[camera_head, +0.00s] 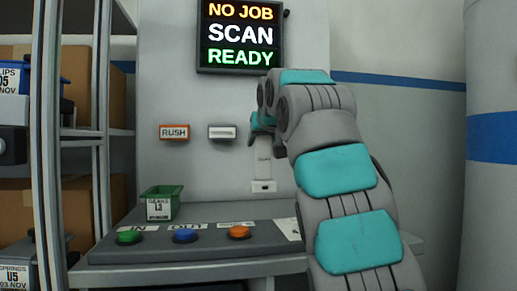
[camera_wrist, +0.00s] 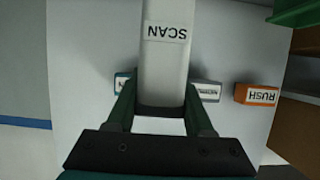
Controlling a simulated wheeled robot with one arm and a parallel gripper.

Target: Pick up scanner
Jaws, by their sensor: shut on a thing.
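The scanner (camera_wrist: 165,62) is a white upright body with a SCAN label that reads upside down in the wrist view. My gripper (camera_wrist: 160,98) is shut on it, with one dark green finger on each side. In the head view the scanner (camera_head: 263,168) stands in front of the pale wall panel, above the back of the grey console. My gripper (camera_head: 262,130) is at its upper part there, partly hidden by my arm. I cannot tell whether the scanner still touches its mount.
An orange RUSH block (camera_head: 174,132) and a grey labelled block (camera_head: 222,132) are on the panel left of the scanner. The console (camera_head: 190,252) carries a green bin (camera_head: 162,203) and several coloured buttons. A screen (camera_head: 240,36) hangs above. Shelves (camera_head: 48,150) stand at left.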

